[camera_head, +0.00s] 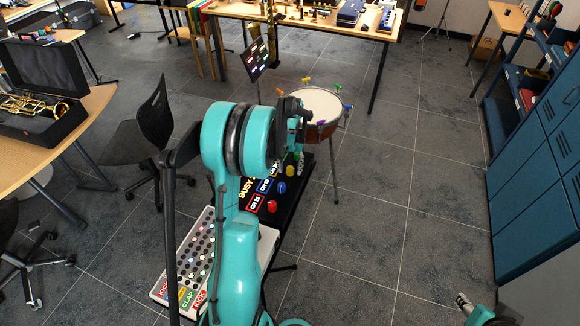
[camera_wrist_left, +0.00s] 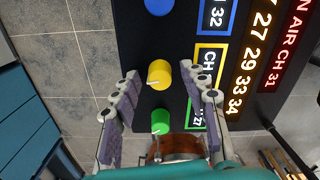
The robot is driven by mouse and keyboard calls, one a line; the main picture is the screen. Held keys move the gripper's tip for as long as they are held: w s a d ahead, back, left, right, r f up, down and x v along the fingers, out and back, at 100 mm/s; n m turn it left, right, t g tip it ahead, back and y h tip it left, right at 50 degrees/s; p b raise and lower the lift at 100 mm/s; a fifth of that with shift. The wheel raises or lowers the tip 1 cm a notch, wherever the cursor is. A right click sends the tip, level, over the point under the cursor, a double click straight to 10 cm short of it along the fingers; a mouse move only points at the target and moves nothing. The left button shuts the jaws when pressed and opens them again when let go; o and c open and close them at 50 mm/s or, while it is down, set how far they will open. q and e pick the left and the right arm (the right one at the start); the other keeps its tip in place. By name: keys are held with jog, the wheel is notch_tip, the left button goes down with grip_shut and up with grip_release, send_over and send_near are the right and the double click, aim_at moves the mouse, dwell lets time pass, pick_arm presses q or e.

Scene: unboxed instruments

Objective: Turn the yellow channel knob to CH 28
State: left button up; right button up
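The yellow channel knob (camera_wrist_left: 159,74) stands on a black panel (camera_wrist_left: 178,30) in the left wrist view, with a pale pointer on it. It also shows in the head view (camera_head: 290,171). My left gripper (camera_wrist_left: 160,82) is open above the panel, one finger on each side of the yellow knob. I cannot tell whether either finger touches it. The yellow-framed CH display (camera_wrist_left: 208,68) beside the knob is partly hidden by a finger, so its number is not readable. My right gripper (camera_head: 464,302) is at the bottom right of the head view, away from the panel.
A green knob (camera_wrist_left: 161,120) and a blue knob (camera_wrist_left: 157,5) flank the yellow one. A red knob (camera_head: 272,206) is nearer. A lit sign (camera_wrist_left: 252,60) reads 27 29 33 34. A drum (camera_head: 318,104) stands beyond the panel; a white pad controller (camera_head: 262,245) lies beside it.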

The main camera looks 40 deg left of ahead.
aim_at(290, 168)
pick_arm(q)
jog(key=shift+r, duration=0.15)
notch_tip(290, 168, up, 12)
dwell(0.5)
dwell(0.4)
jog(key=s+d+r+m+t, duration=0.1)
jog(key=s+d+r+t, duration=0.15)
jog(key=d, duration=0.45)
jog(key=s+d+r+m+t, duration=0.1)
jog(key=s+d+r+m, duration=0.1)
jog(key=s+d, duration=0.35)
jog(key=s+d+f+m+t, duration=0.2)
jog(key=s+d, duration=0.6)
jog(key=d, duration=0.5)
jog(key=shift+f+m+t+b, duration=0.4)
jog(key=shift+f+t, duration=0.35)
jog(key=shift+t, duration=0.1)
jog(key=shift+c, duration=0.9)
jog(key=shift+a, duration=0.1)
jog(key=shift+c, duration=0.3)
